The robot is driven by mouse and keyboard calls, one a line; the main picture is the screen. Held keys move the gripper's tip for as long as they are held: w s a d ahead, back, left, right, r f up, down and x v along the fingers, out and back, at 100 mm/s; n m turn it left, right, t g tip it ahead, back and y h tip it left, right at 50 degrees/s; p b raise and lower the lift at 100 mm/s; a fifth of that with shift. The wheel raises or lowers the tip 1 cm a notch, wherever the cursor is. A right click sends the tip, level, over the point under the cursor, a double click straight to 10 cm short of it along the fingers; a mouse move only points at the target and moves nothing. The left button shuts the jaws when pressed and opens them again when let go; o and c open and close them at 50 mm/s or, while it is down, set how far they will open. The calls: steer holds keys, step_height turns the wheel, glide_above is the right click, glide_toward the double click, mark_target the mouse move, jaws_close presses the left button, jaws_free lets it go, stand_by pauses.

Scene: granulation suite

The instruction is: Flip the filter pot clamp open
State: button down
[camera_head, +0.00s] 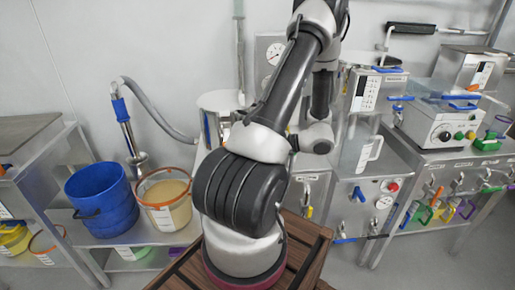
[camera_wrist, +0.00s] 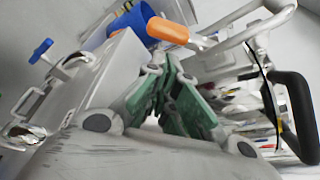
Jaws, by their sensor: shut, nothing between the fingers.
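My gripper (camera_wrist: 172,68) shows in the wrist view with its green-padded fingers together and nothing between them. An orange grip (camera_wrist: 168,31) on a metal lever lies just beyond the fingertips; I cannot tell whether they touch. A steel pot (camera_head: 221,101) stands behind my arm in the head view, partly covered. I cannot tell for certain which part is the filter pot clamp, or whether it is open. In the head view my arm hides the gripper's fingers.
A metal frame (camera_wrist: 262,28) and a black curved handle (camera_wrist: 290,118) crowd the right of the wrist view. A blue T-handle (camera_wrist: 41,50) is at left.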

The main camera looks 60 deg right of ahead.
steer(key=shift+x, duration=2.3)
steer(key=shift+s+a+r+m, duration=0.15)
steer(key=shift+s+a+m, duration=0.1)
steer(key=shift+m, duration=0.25)
step_height(320, 180, up, 6)
steer(key=s+a+m+g+y, duration=0.2)
steer(key=m+g+y, duration=0.1)
steer(key=m, duration=0.5)
steer(key=shift+a+g+y, duration=0.3)
steer(key=shift+a+g, duration=0.05)
steer(key=shift+g, duration=0.05)
steer(key=shift+s, duration=0.1)
